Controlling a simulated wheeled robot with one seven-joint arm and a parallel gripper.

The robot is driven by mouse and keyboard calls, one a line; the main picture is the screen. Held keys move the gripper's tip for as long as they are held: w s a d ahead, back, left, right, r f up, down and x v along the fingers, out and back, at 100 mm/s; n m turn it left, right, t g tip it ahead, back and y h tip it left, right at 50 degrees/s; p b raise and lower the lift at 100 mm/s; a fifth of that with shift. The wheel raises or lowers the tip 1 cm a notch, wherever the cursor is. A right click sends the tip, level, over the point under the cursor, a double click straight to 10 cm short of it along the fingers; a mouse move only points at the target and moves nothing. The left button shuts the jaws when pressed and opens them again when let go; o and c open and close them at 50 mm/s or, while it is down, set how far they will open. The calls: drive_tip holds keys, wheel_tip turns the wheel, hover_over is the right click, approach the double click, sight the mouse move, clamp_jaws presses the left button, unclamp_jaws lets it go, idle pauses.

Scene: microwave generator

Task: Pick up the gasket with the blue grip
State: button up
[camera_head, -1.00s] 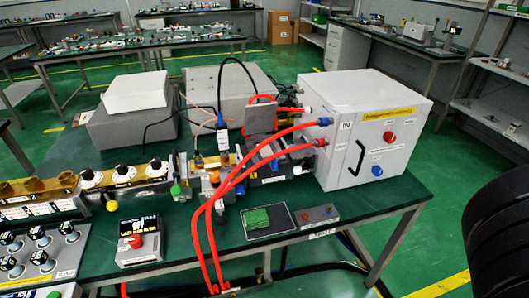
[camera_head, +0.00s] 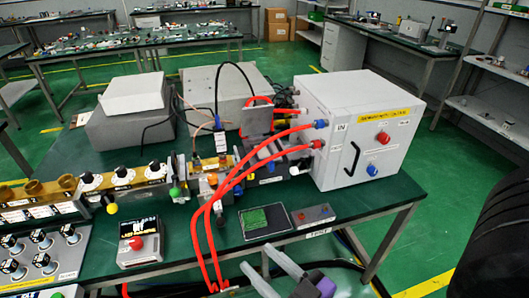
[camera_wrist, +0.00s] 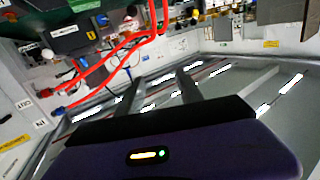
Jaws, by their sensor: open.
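I cannot pick out the gasket with the blue grip for sure. A small blue-topped piece (camera_head: 219,121) with a white label stands upright on the waveguide line in the head view, left of the white box. My gripper (camera_head: 258,260) has come into the bottom of the head view, in front of the table's front edge. Its two grey fingers are apart, with nothing visible between them. They also show in the wrist view (camera_wrist: 156,80), well away from the waveguide parts.
Red hoses (camera_head: 213,212) arch from the white box (camera_head: 357,125) and hang over the table's front edge. A dark pad with a green patch (camera_head: 265,221), a grey switch box (camera_head: 313,215) and a box with a red button (camera_head: 138,242) lie near the front.

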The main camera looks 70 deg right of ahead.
drive_tip(key=w+d+r+m+g+h+p, duration=0.2)
drive_tip(key=w+d+m+h, duration=0.3)
drive_tip(key=d, duration=0.6)
drive_tip(key=g+p, duration=0.1)
drive_tip(key=g, duration=0.4)
hover_over(273, 165)
drive_tip(key=s+a, duration=0.2)
drive_tip(key=s, duration=0.1)
drive_tip(key=shift+y, duration=0.6)
drive_tip(key=f, duration=0.1)
drive_tip(key=a+f, duration=0.1)
drive_tip(key=f, duration=0.2)
drive_tip(key=shift+a+f, duration=0.2)
drive_tip(key=shift+a, duration=0.05)
drive_tip(key=shift+w+d+f+g, duration=0.1)
drive_tip(key=shift+d+f+g, duration=0.05)
drive_tip(key=shift+g, duration=0.15)
drive_tip(key=shift+p+x, duration=0.9)
drive_tip(key=shift+x, duration=2.65)
drive_tip(key=shift+w, duration=0.1)
